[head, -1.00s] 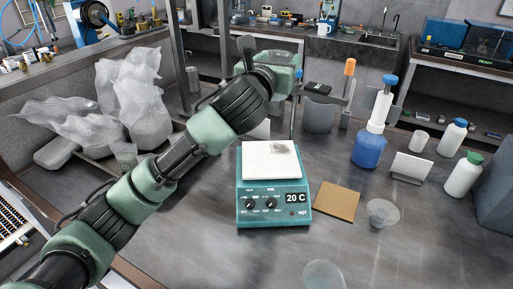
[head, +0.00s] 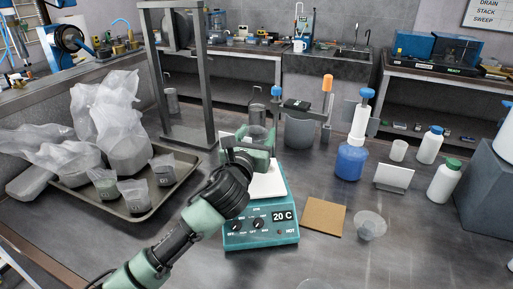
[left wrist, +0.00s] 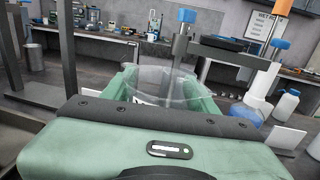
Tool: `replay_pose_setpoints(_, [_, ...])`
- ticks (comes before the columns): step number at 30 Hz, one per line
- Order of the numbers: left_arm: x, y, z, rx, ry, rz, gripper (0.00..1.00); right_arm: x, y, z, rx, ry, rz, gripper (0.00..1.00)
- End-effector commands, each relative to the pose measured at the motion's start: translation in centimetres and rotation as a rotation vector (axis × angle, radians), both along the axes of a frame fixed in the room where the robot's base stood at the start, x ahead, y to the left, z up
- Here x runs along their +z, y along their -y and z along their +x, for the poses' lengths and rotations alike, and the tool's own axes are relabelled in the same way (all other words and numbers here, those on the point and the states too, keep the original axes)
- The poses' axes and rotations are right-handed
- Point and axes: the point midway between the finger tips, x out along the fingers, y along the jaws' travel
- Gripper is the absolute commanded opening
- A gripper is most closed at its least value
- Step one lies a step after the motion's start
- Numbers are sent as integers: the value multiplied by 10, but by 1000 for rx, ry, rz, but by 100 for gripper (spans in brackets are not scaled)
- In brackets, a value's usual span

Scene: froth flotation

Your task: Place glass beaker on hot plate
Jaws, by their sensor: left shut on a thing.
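The teal hot plate (head: 262,236) stands on the bench, with a white top (head: 268,183) and a display reading 20 C. My left gripper (head: 256,140) is at the back edge of the hot plate in the head view, its wrist covering part of the white top. It is shut on a clear glass beaker (head: 258,134), which shows upright between the green fingers in the left wrist view (left wrist: 166,82). The beaker's lower part is hidden by the gripper. I cannot tell its height over the plate. My right gripper is not in view.
A stand with an orange-topped post (head: 327,95) and a grey container (head: 300,132) are behind. A tray (head: 140,207) with bags is left.

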Motion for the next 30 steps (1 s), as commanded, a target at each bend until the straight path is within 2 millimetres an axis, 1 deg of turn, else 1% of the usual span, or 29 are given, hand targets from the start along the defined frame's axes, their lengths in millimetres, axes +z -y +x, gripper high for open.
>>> replay_pose_setpoints(6, [-32,0,0,1,-5,-2,8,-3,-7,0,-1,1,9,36])
replay_pose_setpoints(8, [-39,0,-1,0,-3,-1,8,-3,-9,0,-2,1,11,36])
replay_pose_setpoints(16, [-40,0,0,-1,1,0,8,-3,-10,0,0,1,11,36])
replay_pose_setpoints(20, [-44,0,0,-1,0,1,8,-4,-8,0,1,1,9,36])
replay_pose_setpoints(21, [-44,0,0,0,-2,1,70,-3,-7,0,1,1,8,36])
replay_pose_setpoints(22, [-44,0,0,0,-2,1,78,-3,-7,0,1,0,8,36])
replay_pose_setpoints(23, [-44,0,0,0,-2,1,80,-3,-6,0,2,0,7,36])
replay_pose_setpoints(30, [-44,0,0,0,-2,1,80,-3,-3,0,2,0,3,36])
